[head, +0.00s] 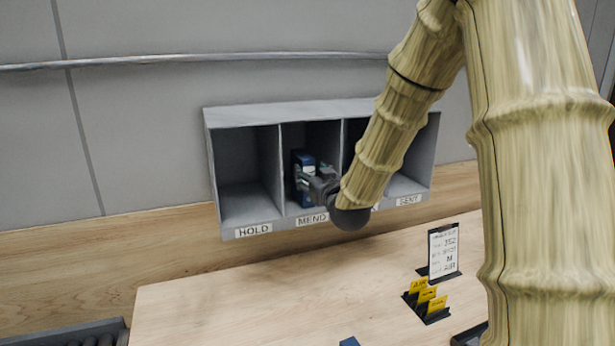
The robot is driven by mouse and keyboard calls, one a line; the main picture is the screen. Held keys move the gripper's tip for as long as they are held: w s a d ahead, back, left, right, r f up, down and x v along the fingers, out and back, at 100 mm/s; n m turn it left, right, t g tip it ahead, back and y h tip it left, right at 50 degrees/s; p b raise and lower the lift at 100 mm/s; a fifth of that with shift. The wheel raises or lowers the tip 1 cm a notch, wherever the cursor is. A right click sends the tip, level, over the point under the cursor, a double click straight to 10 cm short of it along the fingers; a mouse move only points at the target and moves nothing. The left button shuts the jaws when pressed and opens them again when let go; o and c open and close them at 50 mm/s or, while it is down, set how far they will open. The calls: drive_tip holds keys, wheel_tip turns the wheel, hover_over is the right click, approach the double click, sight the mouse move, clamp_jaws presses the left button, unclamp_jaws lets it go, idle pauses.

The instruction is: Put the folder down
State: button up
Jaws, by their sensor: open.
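A blue folder (304,159) stands upright in the compartment labelled MEND of the grey sorting shelf (300,112). My gripper (304,180) reaches into that compartment and is open, with its fingers at the folder. The gripper and my arm cover part of the folder, and I cannot tell whether the fingers touch it. The compartment labelled HOLD (248,175), to the left, is empty. The compartment right of MEND is mostly hidden by my arm, and so is part of the one labelled SENT (408,185).
A wooden table (240,290) lies before the shelf, mostly clear. A black holder with yellow tags (426,298) and a printed card on a stand (444,250) are at the right. A small blue thing (349,342) shows at the bottom edge. A roller conveyor (75,335) is at lower left.

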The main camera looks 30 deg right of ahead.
drive_tip(key=shift+b+v, duration=0.85)
drive_tip(key=shift+v, duration=1.55)
drive_tip(key=shift+d, duration=0.1)
